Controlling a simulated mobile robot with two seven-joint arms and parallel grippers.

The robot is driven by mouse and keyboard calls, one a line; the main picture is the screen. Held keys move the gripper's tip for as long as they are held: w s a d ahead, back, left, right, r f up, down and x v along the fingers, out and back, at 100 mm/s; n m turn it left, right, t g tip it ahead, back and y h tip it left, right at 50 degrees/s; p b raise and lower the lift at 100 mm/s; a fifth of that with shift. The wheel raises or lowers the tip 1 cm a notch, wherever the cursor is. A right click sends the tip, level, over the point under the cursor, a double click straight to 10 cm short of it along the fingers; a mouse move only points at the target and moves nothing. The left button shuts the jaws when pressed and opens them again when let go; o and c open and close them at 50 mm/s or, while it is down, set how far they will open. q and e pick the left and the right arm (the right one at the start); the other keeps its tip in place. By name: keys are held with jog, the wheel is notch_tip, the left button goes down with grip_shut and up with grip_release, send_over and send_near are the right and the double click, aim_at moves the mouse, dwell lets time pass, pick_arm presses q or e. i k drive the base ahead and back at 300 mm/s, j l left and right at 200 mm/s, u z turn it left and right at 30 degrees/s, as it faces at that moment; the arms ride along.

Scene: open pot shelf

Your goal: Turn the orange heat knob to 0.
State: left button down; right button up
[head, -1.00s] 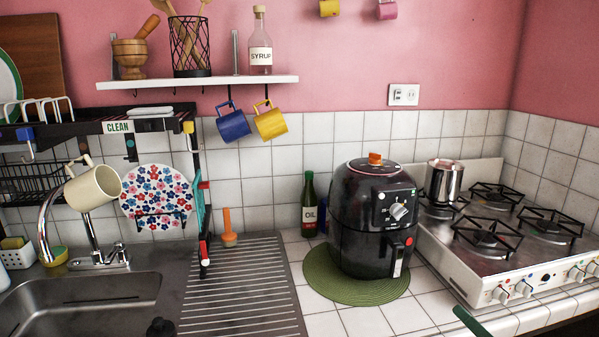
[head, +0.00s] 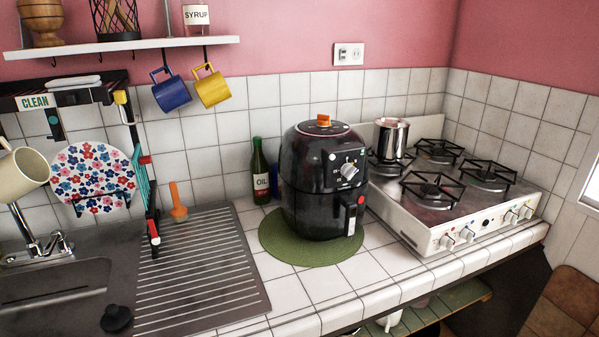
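The orange heat knob (head: 324,120) sits on top of the black air fryer (head: 309,207), which stands upright on a round green mat (head: 275,249). A light dial ring shows around the knob, but its marks and the knob's setting are too small to read. A silver knob (head: 348,171) is on the fryer's front, above the drawer handle. Neither of my grippers is in view.
A stove (head: 440,237) with a metal pot (head: 391,139) stands right of the fryer. An oil bottle (head: 260,175) is behind its left side. A ribbed drainer (head: 200,275) and sink lie left. Tiles in front are clear.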

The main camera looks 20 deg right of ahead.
aim_at(323, 121)
jog(key=j+z, duration=0.85)
jog(key=j, duration=0.3)
jog(key=j+z, duration=0.45)
jog(key=k+j, duration=0.05)
